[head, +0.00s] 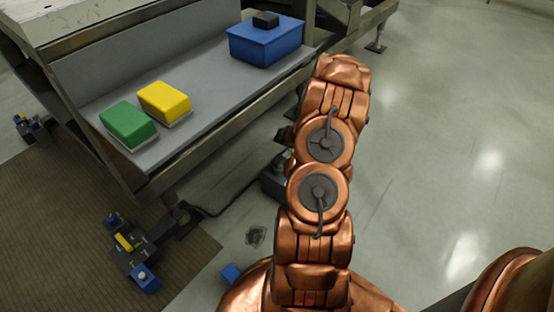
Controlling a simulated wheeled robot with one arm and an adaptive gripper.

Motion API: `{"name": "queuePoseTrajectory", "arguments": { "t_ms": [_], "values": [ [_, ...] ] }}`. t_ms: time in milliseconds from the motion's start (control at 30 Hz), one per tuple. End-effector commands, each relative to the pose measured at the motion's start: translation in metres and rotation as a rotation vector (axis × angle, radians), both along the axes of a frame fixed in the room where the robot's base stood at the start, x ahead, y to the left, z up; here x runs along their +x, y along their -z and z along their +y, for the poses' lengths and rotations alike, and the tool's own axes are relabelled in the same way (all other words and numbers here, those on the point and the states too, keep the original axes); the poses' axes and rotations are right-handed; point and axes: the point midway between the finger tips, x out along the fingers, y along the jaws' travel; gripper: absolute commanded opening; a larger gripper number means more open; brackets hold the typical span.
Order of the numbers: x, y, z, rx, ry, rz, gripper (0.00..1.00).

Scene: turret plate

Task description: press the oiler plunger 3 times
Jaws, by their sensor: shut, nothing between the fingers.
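I cannot make out the oiler or its plunger for certain. A blue box (265,44) with a small black block (266,20) on top stands at the far end of the grey bench shelf; I cannot tell whether it is the oiler. My copper arm rises through the middle of the head view, right of the shelf's front edge, and hides what is behind it. Small dark parts show at the arm's left side, too covered to name. My gripper cannot be made out; the arm hides its place.
A green block (128,124) and a yellow block (164,102) lie on the shelf (205,88). Dark floor fittings with blue and yellow parts (132,250) stand on the brown mat (60,210). A small blue thing (231,273) lies near my base. The floor at right is clear.

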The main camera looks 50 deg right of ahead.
Motion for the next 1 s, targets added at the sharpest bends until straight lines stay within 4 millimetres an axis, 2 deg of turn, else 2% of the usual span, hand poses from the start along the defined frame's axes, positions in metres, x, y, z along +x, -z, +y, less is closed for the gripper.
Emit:
{"name": "queuePoseTrajectory", "arguments": {
  "t_ms": [267,800,1000],
  "values": [
    [0.001,0.018,0.001,0.001,-0.002,0.001,0.00],
    [0.001,0.078,0.003,0.002,-0.006,0.002,0.00],
    [0.002,0.088,0.003,0.001,-0.004,0.000,0.00]
  ]
}}
